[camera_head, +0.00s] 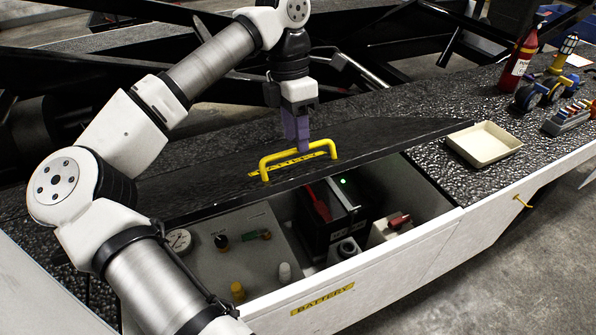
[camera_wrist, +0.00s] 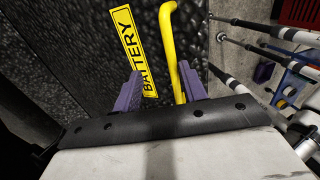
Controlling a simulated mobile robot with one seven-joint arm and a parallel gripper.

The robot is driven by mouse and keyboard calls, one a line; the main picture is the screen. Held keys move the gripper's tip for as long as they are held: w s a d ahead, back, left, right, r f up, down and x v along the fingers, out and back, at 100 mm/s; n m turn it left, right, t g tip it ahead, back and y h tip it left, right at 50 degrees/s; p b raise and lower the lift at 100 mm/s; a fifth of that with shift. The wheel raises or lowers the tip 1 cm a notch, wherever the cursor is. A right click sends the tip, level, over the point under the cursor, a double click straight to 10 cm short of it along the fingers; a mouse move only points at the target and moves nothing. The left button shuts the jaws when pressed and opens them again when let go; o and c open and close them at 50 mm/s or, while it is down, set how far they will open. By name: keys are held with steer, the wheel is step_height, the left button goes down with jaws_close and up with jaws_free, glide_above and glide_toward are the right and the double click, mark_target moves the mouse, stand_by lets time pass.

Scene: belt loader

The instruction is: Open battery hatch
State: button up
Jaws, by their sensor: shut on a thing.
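The battery hatch (camera_head: 400,140) is a dark, textured lid with a yellow handle (camera_head: 268,166). It is tilted up, its near edge raised above the battery bay (camera_head: 225,262). My gripper (camera_head: 303,147) is at the handle's bar, its purple fingers pointing down. In the wrist view my gripper (camera_wrist: 165,92) has the yellow handle (camera_wrist: 168,45) between its fingers, beside the yellow BATTERY label (camera_wrist: 127,38). The gripper is shut on the handle. Part of the handle is hidden by the fingers.
Inside the bay are a black battery unit (camera_head: 328,215) with a green light, a red lever (camera_head: 318,203), a red switch (camera_head: 398,220) and a gauge (camera_head: 179,240). A cream tray (camera_head: 484,144), a red bottle (camera_head: 519,62) and a toy-like vehicle (camera_head: 541,90) stand on the deck at right.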

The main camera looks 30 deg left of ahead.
steer(key=shift+s+d+f+b, duration=0.2)
steer(key=shift+s+d+f, duration=0.15)
steer(key=shift+f, duration=0.3)
steer(key=shift+s+d+f+b, duration=0.2)
steer(key=shift+d+f, duration=0.15)
steer(key=shift+f, duration=0.3)
steer(key=shift+s+d+f+b, duration=0.2)
steer(key=shift+s+d+f, duration=0.15)
steer(key=shift+f, duration=0.3)
steer(key=shift+w, duration=0.1)
steer(key=shift+w+a+r+p, duration=0.2)
steer(key=shift+a+r+p, duration=0.1)
steer(key=shift+r+p, duration=0.2)
steer(key=shift+w+a+r+p, duration=0.25)
steer(key=shift+r+p, duration=0.1)
steer(key=shift+r, duration=0.3)
steer(key=shift+w+a+r+p, duration=0.2)
steer(key=shift+a+r+p, duration=0.1)
steer(key=shift+r+p, duration=0.2)
steer(key=w+a+r+p, duration=0.4)
steer(key=a+r+p, duration=0.1)
steer(key=r+p, duration=0.3)
steer(key=shift+w+a+r, duration=0.25)
steer(key=shift+a+r, duration=0.1)
steer(key=shift+r, duration=0.4)
